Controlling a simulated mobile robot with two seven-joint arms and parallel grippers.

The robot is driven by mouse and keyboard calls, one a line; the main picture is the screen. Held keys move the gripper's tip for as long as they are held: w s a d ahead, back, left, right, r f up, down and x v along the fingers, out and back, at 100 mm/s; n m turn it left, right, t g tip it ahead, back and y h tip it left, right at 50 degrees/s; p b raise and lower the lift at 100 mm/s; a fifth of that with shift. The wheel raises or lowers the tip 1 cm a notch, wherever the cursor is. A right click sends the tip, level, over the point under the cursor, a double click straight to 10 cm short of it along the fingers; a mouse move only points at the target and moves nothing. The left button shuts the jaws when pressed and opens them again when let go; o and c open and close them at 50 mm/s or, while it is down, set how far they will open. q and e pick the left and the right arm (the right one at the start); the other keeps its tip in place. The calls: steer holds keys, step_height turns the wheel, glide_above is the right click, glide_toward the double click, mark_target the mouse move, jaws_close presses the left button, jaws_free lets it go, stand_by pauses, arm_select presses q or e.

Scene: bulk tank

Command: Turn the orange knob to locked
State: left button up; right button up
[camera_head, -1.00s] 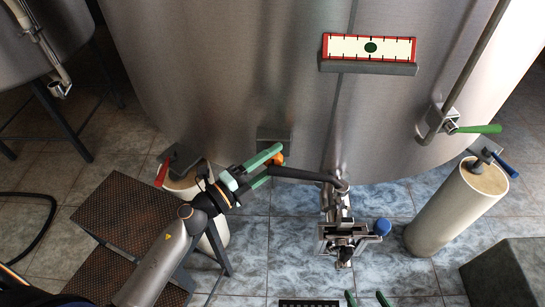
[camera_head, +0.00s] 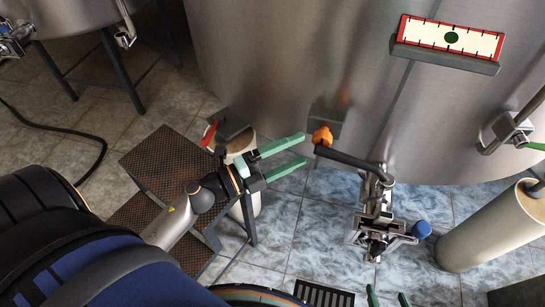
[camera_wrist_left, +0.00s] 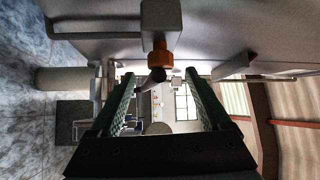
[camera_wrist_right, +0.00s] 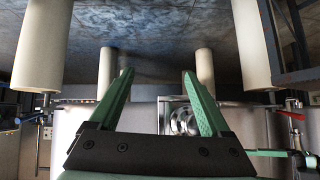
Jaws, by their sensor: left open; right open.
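The orange knob (camera_head: 322,136) sits on a grey block low on the steel tank wall in the head view, where the dark curved handle begins. In the left wrist view the orange knob (camera_wrist_left: 161,58) shows on its grey mount, ahead of and between the open fingers. My left gripper (camera_head: 303,149) is open and empty, its green fingers pointing at the knob from the left, apart from it. My right gripper (camera_head: 387,297) shows only its green fingertips at the bottom edge. In the right wrist view my right gripper (camera_wrist_right: 160,85) is open and empty.
A metal valve assembly with a blue knob (camera_head: 421,229) stands right of the orange knob. A red lever (camera_head: 210,132) on a pale cylinder is behind my left arm. Brown perforated steps (camera_head: 155,160) are at the left. A gauge panel (camera_head: 451,38) is on the tank.

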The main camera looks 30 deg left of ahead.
arm_select(q)
steer(key=shift+v, duration=2.75)
arm_select(e)
steer(key=shift+s+d+f, duration=0.1)
steer(key=shift+d+f, duration=0.05)
steer(key=shift+f, duration=0.1)
arm_select(q)
step_height(320, 180, down, 11)
steer(key=n+g+y, duration=0.2)
steer(key=n+y, duration=0.7)
steer(key=n, duration=0.8)
steer(key=s+d+f+n+g+h, duration=0.2)
steer(key=s+d+f+n+g, duration=0.25)
steer(key=s+d+f, duration=0.3)
steer(key=a+r+y+p, duration=0.1)
steer(key=a+r+p, duration=0.2)
steer(key=r+p, duration=1)
steer(key=shift+s+a+p, duration=0.25)
steer(key=shift+s+p, duration=0.15)
steer(key=shift+p, duration=1.75)
arm_select(e)
step_height(320, 180, up, 13)
steer(key=s+d, duration=0.1)
steer(key=d, duration=0.1)
steer(key=shift+s+d+m+h, duration=0.25)
steer(key=shift+d+m+h, duration=0.05)
steer(key=shift+d+h, duration=0.1)
